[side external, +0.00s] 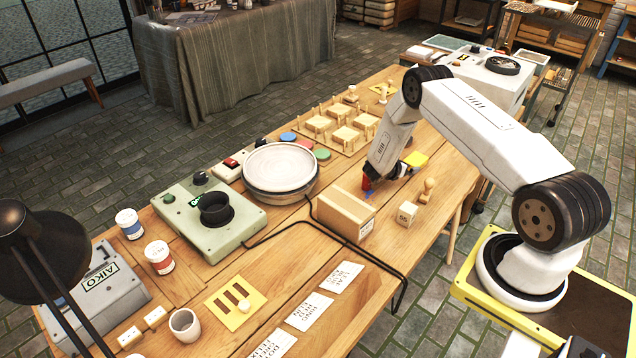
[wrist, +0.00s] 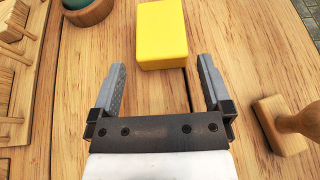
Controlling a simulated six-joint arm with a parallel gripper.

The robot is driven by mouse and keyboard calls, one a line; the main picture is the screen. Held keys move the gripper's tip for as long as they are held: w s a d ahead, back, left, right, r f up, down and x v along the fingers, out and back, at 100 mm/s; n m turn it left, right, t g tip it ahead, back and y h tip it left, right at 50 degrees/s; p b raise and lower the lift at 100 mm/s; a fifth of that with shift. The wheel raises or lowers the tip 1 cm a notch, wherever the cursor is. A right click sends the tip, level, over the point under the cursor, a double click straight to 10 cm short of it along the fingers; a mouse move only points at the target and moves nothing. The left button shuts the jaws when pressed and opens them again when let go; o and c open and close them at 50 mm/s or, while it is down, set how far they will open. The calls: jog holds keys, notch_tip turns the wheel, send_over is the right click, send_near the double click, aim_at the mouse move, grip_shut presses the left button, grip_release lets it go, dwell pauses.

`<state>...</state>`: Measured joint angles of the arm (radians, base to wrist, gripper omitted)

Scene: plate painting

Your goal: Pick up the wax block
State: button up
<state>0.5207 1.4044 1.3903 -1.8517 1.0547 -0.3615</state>
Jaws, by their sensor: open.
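The wax block appears to be the yellow block (wrist: 162,35) in the wrist view, at the top centre on the wooden table. In the side external view it shows as a yellow shape (side external: 416,159) just beyond the end of my arm. My gripper (wrist: 161,64) is open and empty, its two grey fingers spread wider than the block. The block lies just ahead of the fingertips, not between them. In the side view my gripper (side external: 384,182) is low over the table and partly hidden by my arm.
A wooden stamp (wrist: 284,124) stands right of my gripper; it also shows in the side view (side external: 427,190). A wooden rack (wrist: 17,75) and a green round item (wrist: 90,10) lie left. A cardboard-coloured box (side external: 345,213) and small cube (side external: 405,214) are near my gripper.

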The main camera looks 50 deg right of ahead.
aim_at(412, 162)
jog(key=shift+x, duration=2.6)
jog(key=shift+s, duration=0.1)
jog(key=c, duration=1.1)
jog(key=shift+c, duration=0.2)
jog(key=shift+r, duration=0.15)
jog(key=shift+r, duration=0.7)
jog(key=s+a+r, duration=0.6)
jog(key=s+r, duration=0.1)
jog(key=s+a+r, duration=0.3)
jog(key=r, duration=0.1)
jog(key=shift+s+a+r, duration=0.15)
jog(key=shift+s+r, duration=0.05)
